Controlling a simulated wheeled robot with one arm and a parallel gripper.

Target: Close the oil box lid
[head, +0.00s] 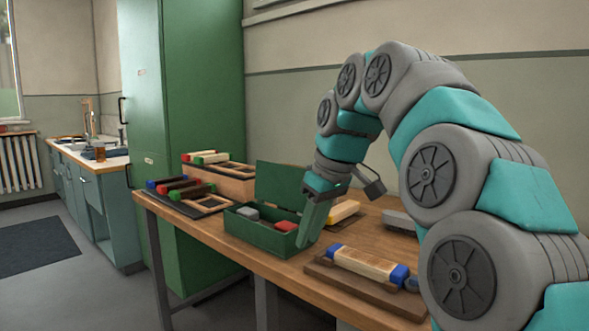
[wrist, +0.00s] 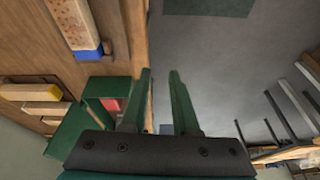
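The green oil box (head: 253,232) stands on the workbench with its lid (head: 283,184) raised, standing up along the back of the box. A grey block (head: 246,213) and a red block (head: 285,226) show inside it. My gripper (head: 305,241) points down at the right end of the box in the head view, overlapping that end; I cannot tell whether it touches. In the wrist view, my gripper's fingers (wrist: 161,75) are apart with only floor showing between them. The box (wrist: 105,84) is left of the fingers there, with the lid (wrist: 74,128) below it.
A wooden board (head: 335,280) holds a pale block with blue ends on the front right of the workbench (head: 225,243). A yellow-ended block (head: 343,211) lies behind my gripper. Racks with coloured blocks (head: 180,190) stand left of the box. A green cabinet (head: 185,90) rises behind.

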